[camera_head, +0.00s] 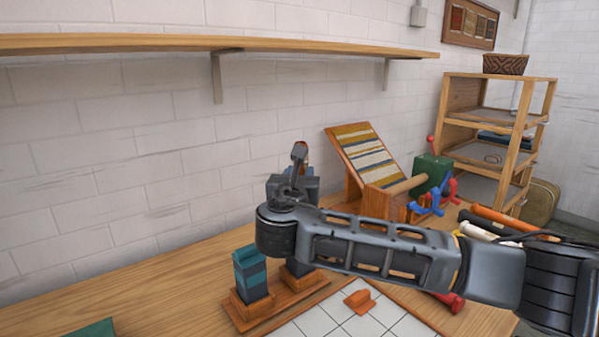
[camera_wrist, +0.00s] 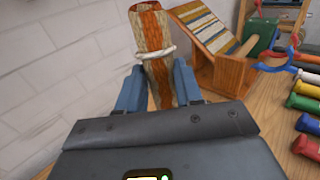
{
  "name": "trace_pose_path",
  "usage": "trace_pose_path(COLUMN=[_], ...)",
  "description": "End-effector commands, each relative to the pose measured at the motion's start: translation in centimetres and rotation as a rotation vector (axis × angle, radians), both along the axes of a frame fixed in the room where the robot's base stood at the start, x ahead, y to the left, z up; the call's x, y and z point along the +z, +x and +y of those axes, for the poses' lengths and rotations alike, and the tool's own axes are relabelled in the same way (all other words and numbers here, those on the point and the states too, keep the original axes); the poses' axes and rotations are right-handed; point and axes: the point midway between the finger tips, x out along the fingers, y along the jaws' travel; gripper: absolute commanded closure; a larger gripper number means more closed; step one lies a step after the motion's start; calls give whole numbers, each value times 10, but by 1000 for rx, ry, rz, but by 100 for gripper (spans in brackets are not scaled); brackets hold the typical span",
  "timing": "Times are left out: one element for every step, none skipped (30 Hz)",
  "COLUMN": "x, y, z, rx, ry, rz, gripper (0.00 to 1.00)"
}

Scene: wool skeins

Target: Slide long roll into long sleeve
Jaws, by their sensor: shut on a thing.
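My gripper (camera_wrist: 160,86) is shut on an upright roll (camera_wrist: 152,30) with rust-orange and cream stripes and a pale cord around it. In the head view my gripper (camera_head: 299,165) is above the table, and only an orange bit of the roll shows behind it. Below stand a teal striped upright block (camera_head: 252,274) and a dark upright piece (camera_head: 298,268), both on a wooden base (camera_head: 250,313). My arm partly hides the dark piece. I cannot tell which of these, if either, is the long sleeve. The roll's lower end is hidden in the wrist view.
A slanted wooden board with striped cloth (camera_head: 364,155) and a green block with red and blue parts (camera_head: 431,173) stand behind. Several coloured rolls (camera_wrist: 308,122) lie at right. A white grid (camera_head: 335,322) holds an orange piece (camera_head: 360,300). A shelf (camera_head: 150,43) runs above.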

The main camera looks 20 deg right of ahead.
Motion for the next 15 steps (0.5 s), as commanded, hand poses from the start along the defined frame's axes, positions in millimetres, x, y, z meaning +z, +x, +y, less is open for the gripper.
trace_pose_path(x=[-6,-8,-11,-13,-15,-18,-20,-23,-26,-28,-30,-33,-35,-37,-40], y=[0,0,0,0,0,0,0,0,0,0,0,0,0,0,0], z=[0,0,0,0,0,1,1,1,1,1,1,1,1,1,0], rx=[0,0,1,1,1,1,1,2,2,2,2,2,2,1,1], ry=[0,0,0,0,0,0,0,0,0,0,0,0,1,1,1], rz=[0,0,0,0,0,0,0,0,0,0,0,0,0,0,0], gripper=[95,95,95,95,95,95,95,95,95,95,95,95,95,95,95])
